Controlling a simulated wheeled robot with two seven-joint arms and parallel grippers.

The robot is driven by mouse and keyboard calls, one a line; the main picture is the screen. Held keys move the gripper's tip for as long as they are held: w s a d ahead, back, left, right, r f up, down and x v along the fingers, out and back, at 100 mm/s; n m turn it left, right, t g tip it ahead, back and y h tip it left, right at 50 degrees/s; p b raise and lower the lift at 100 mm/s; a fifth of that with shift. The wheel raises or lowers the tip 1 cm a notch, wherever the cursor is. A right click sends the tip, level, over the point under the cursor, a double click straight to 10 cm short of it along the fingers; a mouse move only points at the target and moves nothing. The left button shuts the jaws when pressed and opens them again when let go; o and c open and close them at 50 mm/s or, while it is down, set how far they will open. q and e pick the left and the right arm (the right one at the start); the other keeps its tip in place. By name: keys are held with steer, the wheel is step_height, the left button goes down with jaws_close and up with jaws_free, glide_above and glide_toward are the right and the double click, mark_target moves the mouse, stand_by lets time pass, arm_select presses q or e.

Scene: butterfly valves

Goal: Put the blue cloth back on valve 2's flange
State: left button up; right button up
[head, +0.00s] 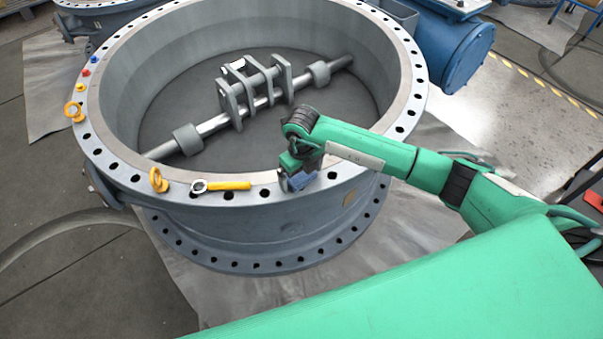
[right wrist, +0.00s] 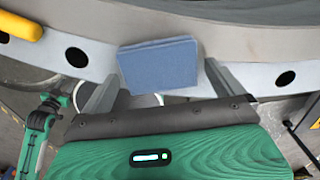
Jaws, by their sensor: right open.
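The large grey valve (head: 250,225) stands in the middle of the head view, its wide drilled flange (head: 400,133) facing up. No number is readable on it. The blue cloth (head: 301,181), a small folded pad, shows at the flange's near side, partly covered by my right gripper (head: 292,178). In the right wrist view the cloth (right wrist: 160,65) appears over the flange (right wrist: 255,78). My right gripper's open fingers (right wrist: 160,88) are on either side of its lower part, with gaps. Whether the cloth rests flat there is unclear. My left gripper does not show clearly.
A yellow-handled tool (head: 222,186) lies on the flange left of the cloth. Yellow eyebolts (head: 158,180) and small red, blue and yellow pieces sit farther left. A shaft with brackets (head: 250,95) crosses the bore. A blue cylinder (head: 462,52) stands behind right.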

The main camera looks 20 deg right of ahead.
mark_target(301, 176)
steer(key=shift+r, duration=0.15)
step_height(301, 176, up, 3)
steer(key=shift+f, duration=0.1)
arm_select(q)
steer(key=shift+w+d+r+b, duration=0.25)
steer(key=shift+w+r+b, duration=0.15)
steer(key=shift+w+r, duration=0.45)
arm_select(e)
step_height(301, 176, up, 9)
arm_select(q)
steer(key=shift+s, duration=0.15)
